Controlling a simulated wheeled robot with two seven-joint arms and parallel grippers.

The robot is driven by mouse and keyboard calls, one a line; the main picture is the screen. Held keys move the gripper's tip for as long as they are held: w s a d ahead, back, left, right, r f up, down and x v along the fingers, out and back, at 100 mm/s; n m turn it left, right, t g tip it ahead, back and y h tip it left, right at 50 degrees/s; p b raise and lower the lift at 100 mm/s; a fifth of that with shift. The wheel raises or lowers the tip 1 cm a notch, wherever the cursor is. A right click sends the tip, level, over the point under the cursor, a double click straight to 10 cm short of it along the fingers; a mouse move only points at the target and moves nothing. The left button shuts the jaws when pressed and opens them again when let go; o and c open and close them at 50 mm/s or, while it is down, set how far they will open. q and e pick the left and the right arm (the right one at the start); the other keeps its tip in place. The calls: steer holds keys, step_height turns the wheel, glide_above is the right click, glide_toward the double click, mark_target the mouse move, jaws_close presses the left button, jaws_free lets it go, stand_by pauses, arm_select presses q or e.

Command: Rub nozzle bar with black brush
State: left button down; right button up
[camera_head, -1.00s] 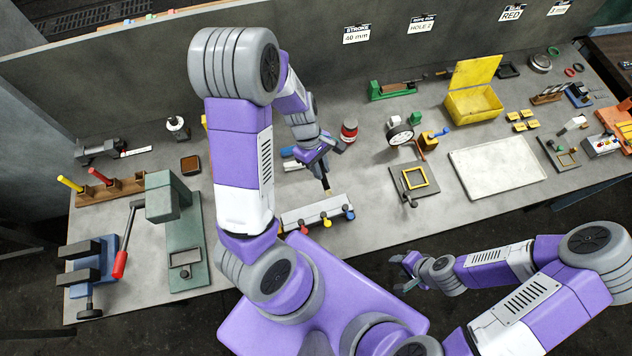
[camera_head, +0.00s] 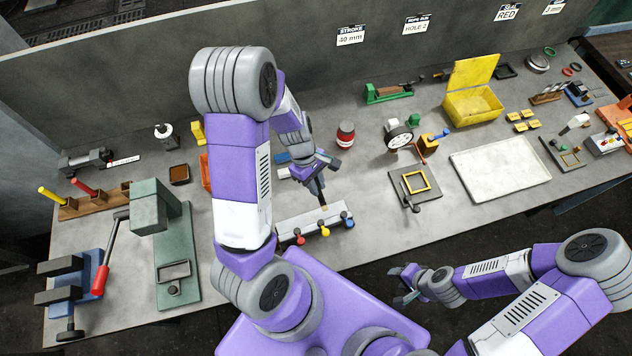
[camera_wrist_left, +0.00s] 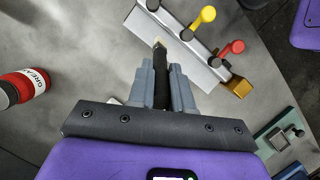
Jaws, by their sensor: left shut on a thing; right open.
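The nozzle bar (camera_head: 312,225) is a long pale grey bar on the bench's front part, with small coloured knobs along its front side. It also shows in the left wrist view (camera_wrist_left: 200,72), with yellow and red knobs and a brass-coloured end block. My left gripper (camera_head: 318,185) is shut on the black brush (camera_wrist_left: 160,82), which points down at the bar. The brush's pale tip overlaps the bar's upper surface in the wrist view; I cannot tell whether it touches. My right gripper (camera_head: 403,287) is open and empty, off the bench's front edge.
A red and black grease can (camera_head: 345,135) stands behind the bar. A plate with a yellow frame (camera_head: 416,182) lies to the right, and a green lever press (camera_head: 172,250) stands to the left. A large white tray (camera_head: 500,168) lies further right.

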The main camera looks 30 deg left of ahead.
arm_select(q)
steer(key=shift+f+b, duration=0.65)
steer(key=shift+f, duration=0.2)
stand_by(0.6)
